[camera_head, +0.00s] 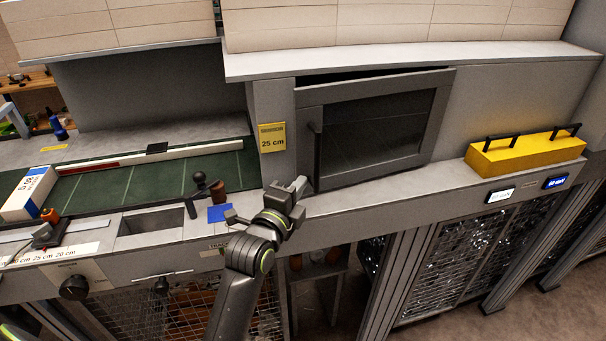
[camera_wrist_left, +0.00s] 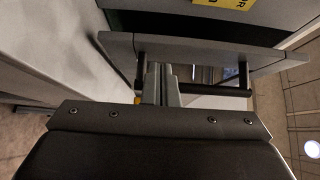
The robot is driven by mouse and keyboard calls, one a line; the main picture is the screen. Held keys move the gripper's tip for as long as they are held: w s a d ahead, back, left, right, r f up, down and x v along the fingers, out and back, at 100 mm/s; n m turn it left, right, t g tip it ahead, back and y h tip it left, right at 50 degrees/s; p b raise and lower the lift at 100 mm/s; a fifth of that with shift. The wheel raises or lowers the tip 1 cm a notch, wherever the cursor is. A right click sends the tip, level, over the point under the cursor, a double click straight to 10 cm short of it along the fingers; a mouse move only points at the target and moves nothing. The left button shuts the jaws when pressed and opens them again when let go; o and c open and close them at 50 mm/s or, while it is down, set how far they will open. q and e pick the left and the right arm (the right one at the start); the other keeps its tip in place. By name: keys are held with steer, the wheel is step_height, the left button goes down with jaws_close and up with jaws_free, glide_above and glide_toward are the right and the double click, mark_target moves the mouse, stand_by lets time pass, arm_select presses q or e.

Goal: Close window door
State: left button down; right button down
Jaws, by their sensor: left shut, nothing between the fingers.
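The window door (camera_head: 378,84) is a grey framed panel with a dark glass pane and a black upright bar handle (camera_head: 316,150) on its left side. It stands slightly ajar, with a dark gap along its top edge. My left gripper (camera_head: 298,186) is shut and empty at the door's lower left corner, just below the handle. In the left wrist view, the gripper's fingers (camera_wrist_left: 162,84) are together in front of the door (camera_wrist_left: 118,45), close to the handle bar (camera_wrist_left: 222,90). I cannot tell whether they touch it. My right gripper is not in view.
A yellow box with black handles (camera_head: 525,154) sits on the ledge at right. A yellow 25 cm label (camera_head: 272,137) is on the post left of the door. A green cutting bed (camera_head: 140,180) with a white rail lies at left.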

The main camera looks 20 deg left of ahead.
mark_target(296, 165)
arm_select(q)
steer(key=shift+w+p, duration=0.35)
steer(key=shift+w, duration=0.9)
steer(key=shift+f, duration=0.1)
steer(key=shift+w+a+f+h+b, duration=0.15)
steer(key=shift+w+a+h+b, duration=0.15)
steer(key=shift+w+b, duration=0.35)
steer(key=shift+w+a+m+h+b, duration=0.6)
steer(key=shift+w+a+b, duration=0.4)
steer(key=shift+w, duration=0.05)
steer(key=shift+w+a, duration=0.2)
steer(key=shift+s+d+r+h, duration=0.1)
steer(key=shift+r+h, duration=0.2)
steer(key=shift+r, duration=0.3)
steer(key=shift+r+m, duration=0.1)
steer(key=shift+m, duration=0.2)
